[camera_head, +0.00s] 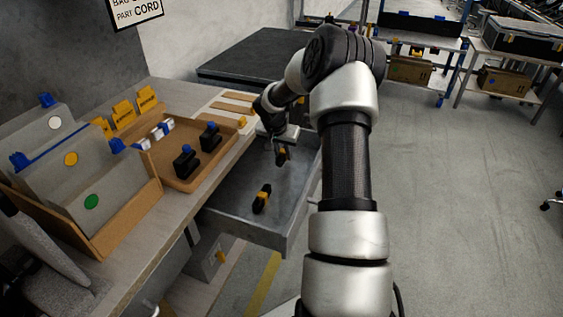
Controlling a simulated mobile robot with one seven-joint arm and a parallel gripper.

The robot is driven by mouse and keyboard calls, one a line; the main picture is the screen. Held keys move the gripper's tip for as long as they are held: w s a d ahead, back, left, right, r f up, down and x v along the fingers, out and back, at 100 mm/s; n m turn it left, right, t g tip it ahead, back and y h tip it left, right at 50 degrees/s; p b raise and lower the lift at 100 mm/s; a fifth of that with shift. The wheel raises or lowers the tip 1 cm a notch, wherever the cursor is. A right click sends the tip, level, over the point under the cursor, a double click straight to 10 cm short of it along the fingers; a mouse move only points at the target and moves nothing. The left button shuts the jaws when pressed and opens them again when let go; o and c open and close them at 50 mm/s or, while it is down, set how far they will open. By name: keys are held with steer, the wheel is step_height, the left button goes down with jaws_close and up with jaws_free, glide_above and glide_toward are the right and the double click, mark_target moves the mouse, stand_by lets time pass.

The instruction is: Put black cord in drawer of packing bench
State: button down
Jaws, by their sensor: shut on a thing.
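The grey metal drawer (233,203) of the packing bench (165,208) is pulled open. A black cord (262,198) with a yellow band lies on its floor, near the middle. My gripper (281,157) is over the far part of the drawer, pointing down. It is shut on a small dark thing with a yellowish patch, which looks like another black cord. The thing is small and partly hidden by the fingers, and I cannot tell whether it touches the drawer floor.
A brown tray (176,181) with black, blue-topped items stands on the bench beside the drawer. A box of grey dividers (118,228) with coloured dots is at left. Yellow cards (123,112) stand behind. Clear floor (450,220) lies to the right.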

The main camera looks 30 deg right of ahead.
steer(key=shift+f+b, duration=0.3)
steer(key=shift+f, duration=1.2)
steer(key=shift+f, duration=0.15)
steer(key=shift+f+b, duration=0.1)
steer(key=shift+b, duration=0.2)
steer(key=c, duration=1.5)
jaws_free()
steer(key=shift+a+r+p, duration=0.1)
steer(key=shift+r+p, duration=0.35)
steer(key=shift+r, duration=0.2)
steer(key=p+v, duration=0.2)
steer(key=v, duration=0.9)
steer(key=shift+s, duration=0.15)
